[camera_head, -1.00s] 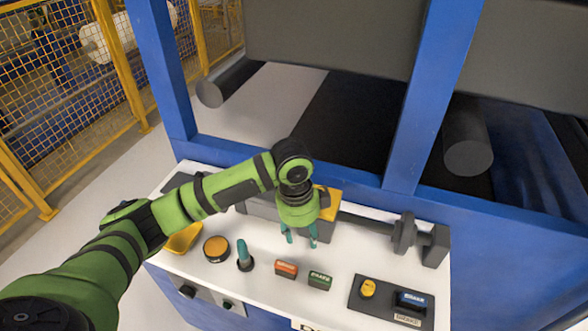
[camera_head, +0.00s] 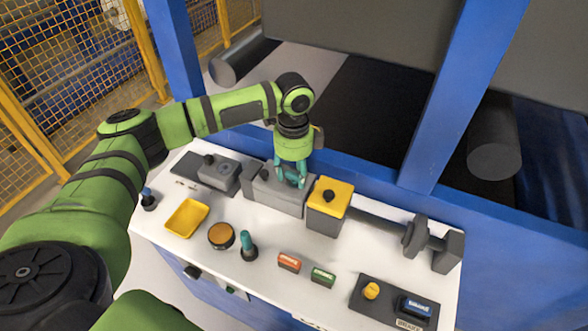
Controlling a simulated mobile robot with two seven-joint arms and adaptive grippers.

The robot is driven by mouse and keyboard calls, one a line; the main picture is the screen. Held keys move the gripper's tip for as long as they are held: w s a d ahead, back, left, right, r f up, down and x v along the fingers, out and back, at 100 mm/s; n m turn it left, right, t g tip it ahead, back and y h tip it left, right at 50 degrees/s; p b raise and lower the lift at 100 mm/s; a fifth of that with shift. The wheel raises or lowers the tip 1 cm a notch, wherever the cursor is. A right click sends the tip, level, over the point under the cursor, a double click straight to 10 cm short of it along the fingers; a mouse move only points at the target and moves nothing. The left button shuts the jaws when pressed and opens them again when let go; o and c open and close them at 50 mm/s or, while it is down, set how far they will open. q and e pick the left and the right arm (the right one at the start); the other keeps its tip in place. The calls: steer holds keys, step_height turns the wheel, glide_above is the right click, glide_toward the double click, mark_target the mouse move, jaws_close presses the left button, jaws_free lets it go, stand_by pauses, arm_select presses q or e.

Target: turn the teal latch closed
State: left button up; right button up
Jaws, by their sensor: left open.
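My left gripper (camera_head: 290,178) is open and points down over the grey block (camera_head: 272,196) at the back middle of the white panel. Its teal fingers are close to the block's top; I cannot tell whether they touch it. The only clearly separate teal part is an upright teal handle (camera_head: 247,240) on a dark base, nearer the front edge and apart from the gripper. I cannot tell whether this handle is the latch or whether a teal latch is hidden among the fingers. My right gripper is not in view.
A yellow-topped box (camera_head: 329,200) stands just right of the gripper. A grey roller with a disc (camera_head: 416,236) lies farther right. A yellow tray (camera_head: 186,217), an orange round button (camera_head: 221,236), a red block (camera_head: 289,263) and a green block (camera_head: 322,276) are in front. Blue posts rise behind.

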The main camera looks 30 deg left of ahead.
arm_select(q)
steer(key=shift+f, duration=0.25)
jaws_close()
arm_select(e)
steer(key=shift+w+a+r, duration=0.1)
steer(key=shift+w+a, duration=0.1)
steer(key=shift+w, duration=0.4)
